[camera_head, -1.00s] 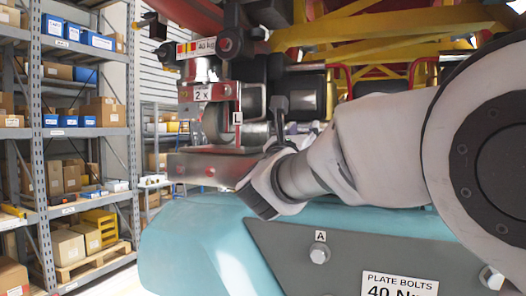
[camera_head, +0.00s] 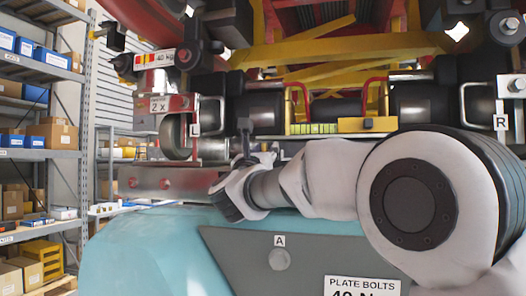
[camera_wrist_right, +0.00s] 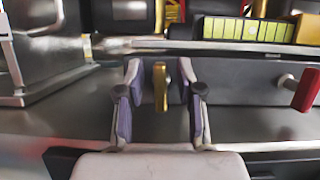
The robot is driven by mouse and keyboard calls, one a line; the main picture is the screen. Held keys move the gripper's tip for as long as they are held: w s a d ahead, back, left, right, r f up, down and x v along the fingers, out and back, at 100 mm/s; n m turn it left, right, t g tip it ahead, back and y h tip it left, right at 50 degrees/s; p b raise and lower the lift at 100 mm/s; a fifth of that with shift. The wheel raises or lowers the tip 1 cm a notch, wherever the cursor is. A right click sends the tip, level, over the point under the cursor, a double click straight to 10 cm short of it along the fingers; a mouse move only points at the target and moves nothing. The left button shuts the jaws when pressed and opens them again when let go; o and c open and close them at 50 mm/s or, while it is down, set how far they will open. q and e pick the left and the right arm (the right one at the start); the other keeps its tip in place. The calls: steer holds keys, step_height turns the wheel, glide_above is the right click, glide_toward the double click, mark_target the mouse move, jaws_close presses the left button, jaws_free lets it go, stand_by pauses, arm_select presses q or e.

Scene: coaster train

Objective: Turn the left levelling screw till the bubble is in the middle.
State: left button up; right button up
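The level vial (camera_head: 312,128) is a yellow-green strip with dark dividing lines in the head view, beside a yellow block (camera_head: 367,125). It also shows at the top right of the right wrist view (camera_wrist_right: 245,28). Its bubble is too small to make out. A flat, upright brass-coloured screw handle (camera_wrist_right: 160,88) stands between the purple-padded fingers of my right gripper (camera_wrist_right: 160,75). The fingers are open, with a gap on both sides of the handle. In the head view, my right gripper (camera_head: 262,150) is largely hidden by its own wrist. My left gripper is in neither view.
Plates marked L (camera_head: 195,129) and R (camera_head: 500,122) flank the level. A red handle (camera_wrist_right: 306,90) sticks out to the right of the gripper. A grey plate (camera_head: 278,258) covers the teal body in front. Shelving (camera_head: 82,150) stands at left.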

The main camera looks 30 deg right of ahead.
jaws_close()
steer(key=shift+f+n+y+b, duration=0.2)
steer(key=shift+n+y+b, duration=0.1)
steer(key=shift+n+b, duration=0.35)
steer(key=shift+r+n+t, duration=0.1)
steer(key=shift+n+t, duration=0.2)
steer(key=shift+n, duration=0.05)
steer(key=shift+r, duration=0.1)
steer(key=shift+o, duration=1)
jaws_free()
step_height(320, 180, up, 10)
steer(key=shift+w+f, duration=0.1)
